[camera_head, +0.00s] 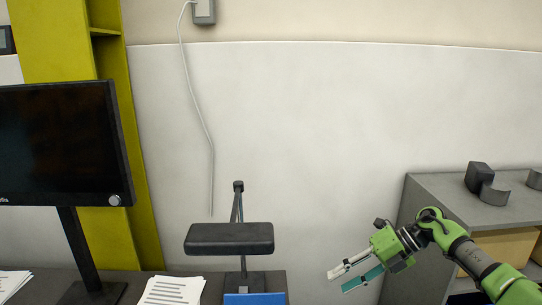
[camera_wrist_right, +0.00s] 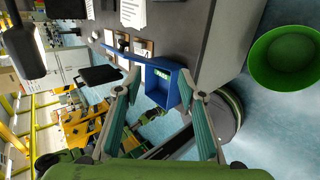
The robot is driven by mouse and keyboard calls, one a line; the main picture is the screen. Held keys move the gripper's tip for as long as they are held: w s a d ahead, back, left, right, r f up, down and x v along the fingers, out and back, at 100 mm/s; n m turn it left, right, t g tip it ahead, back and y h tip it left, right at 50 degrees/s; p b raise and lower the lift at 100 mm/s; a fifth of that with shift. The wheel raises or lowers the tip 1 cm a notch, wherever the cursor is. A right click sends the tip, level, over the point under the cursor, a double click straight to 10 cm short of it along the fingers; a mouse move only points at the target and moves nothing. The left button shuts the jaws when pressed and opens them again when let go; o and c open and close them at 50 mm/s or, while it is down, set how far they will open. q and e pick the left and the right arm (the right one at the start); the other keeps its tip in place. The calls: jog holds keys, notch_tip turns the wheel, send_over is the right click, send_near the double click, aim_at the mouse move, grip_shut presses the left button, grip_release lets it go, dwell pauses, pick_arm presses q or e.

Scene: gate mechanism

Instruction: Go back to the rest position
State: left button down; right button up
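My right gripper (camera_head: 355,273) is at the lower right of the head view, its arm coming in from the right edge. Its two fingers are apart with nothing between them, and it is in the air, pointing left. In the right wrist view the same gripper (camera_wrist_right: 160,88) shows both teal-padded fingers spread wide. A blue open box (camera_wrist_right: 160,92) appears beyond the fingertips there, with no visible grip on it. A blue edge (camera_head: 255,298) shows at the bottom of the head view. My left gripper is not in the head view.
A grey shelf unit (camera_head: 425,210) with dark curved parts stands behind my right arm. A black padded arm on a stand (camera_head: 229,238), papers (camera_head: 172,291) and a monitor (camera_head: 60,140) are to the left. A green bin (camera_wrist_right: 285,60) stands on the floor.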

jog(key=w+a+f+m+t+y, duration=0.35)
jog(key=a+f+m+t, duration=0.4)
jog(key=f+m, duration=0.4)
jog(key=s+d+f+m+t+h, duration=0.1)
jog(key=s+d+f+m+h, duration=0.2)
jog(key=f, duration=0.5)
jog(key=s+d+f+m+t+h, duration=0.1)
jog(key=s+f+m+h, duration=0.2)
jog(key=f, duration=0.5)
jog(key=s+d+f+m+t+h, duration=0.1)
jog(key=s+d+f+m+t, duration=0.1)
jog(key=f+m, duration=0.4)
jog(key=s+d+f+m+g+h, duration=0.3)
jog(key=s+f, duration=0.7)
jog(key=s, duration=0.2)
jog(key=s+d+f+m+g+h, duration=0.2)
jog(key=s+d+f+m, duration=0.1)
jog(key=s+f, duration=0.85)
jog(key=s+f+m+g, duration=0.2)
jog(key=s+g, duration=0.1)
jog(key=s, duration=1.1)
jog(key=s+f+m+g+h, duration=0.1)
jog(key=s+f+m+g, duration=0.1)
jog(key=s, duration=1.1)
jog(key=shift+s+a+f+g, duration=0.25)
jog(key=shift+s+f+g, duration=0.1)
jog(key=shift+f+g, duration=0.2)
